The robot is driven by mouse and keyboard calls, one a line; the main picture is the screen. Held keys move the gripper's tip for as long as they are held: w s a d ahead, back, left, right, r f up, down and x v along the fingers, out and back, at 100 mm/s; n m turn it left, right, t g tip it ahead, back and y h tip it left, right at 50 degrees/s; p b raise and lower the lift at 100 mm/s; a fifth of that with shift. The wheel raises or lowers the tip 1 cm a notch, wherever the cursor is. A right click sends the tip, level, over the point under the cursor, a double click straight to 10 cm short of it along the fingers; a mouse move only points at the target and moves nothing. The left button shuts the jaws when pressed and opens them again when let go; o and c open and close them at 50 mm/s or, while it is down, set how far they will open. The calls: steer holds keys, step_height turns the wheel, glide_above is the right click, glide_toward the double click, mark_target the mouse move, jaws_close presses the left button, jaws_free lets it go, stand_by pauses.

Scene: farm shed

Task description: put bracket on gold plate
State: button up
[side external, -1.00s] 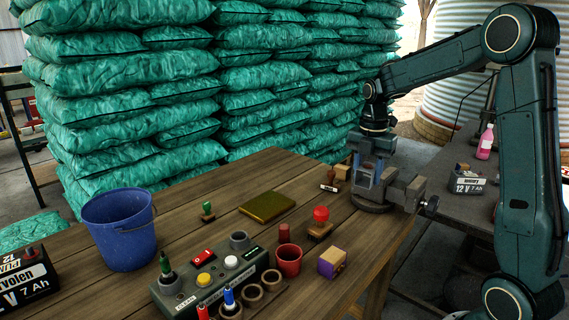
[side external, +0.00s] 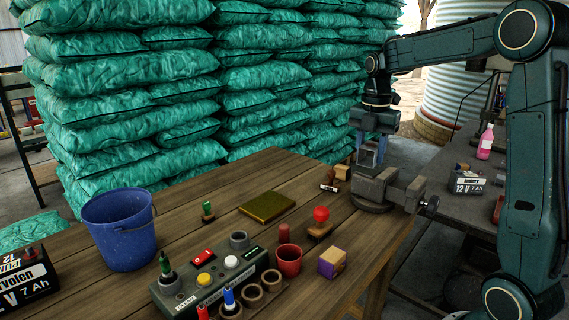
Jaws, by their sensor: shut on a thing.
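The gold plate (side external: 267,207) lies flat on the wooden table, left of the vise. My gripper (side external: 370,152) points down above the vise at the table's right end. It is shut on a small grey piece, which looks like the bracket (side external: 368,156); the fingers partly hide it. The bracket is held up in the air, to the right of the gold plate and higher than it.
A grey vise (side external: 385,188) stands below my gripper. A red-topped stamp (side external: 320,222), a red cup (side external: 289,260), a purple-and-tan block (side external: 331,262), a button box (side external: 210,283) and a blue bucket (side external: 120,230) stand around.

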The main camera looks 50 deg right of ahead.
steer(key=shift+w, duration=0.1)
steer(key=w+a+r, duration=0.1)
steer(key=w+a, duration=0.4)
steer(key=w, duration=0.6)
steer(key=w+a+r+m, duration=0.1)
steer(key=w+a, duration=0.4)
steer(key=w, duration=0.6)
steer(key=shift+w, duration=0.4)
steer(key=shift+f, duration=0.2)
glide_above(275, 207)
step_height(275, 207, down, 16)
steer(key=shift+a+r, duration=0.15)
steer(key=shift+r, duration=0.1)
steer(key=shift+f, duration=0.1)
steer(key=shift+f, duration=2)
steer(key=shift+f, duration=0.1)
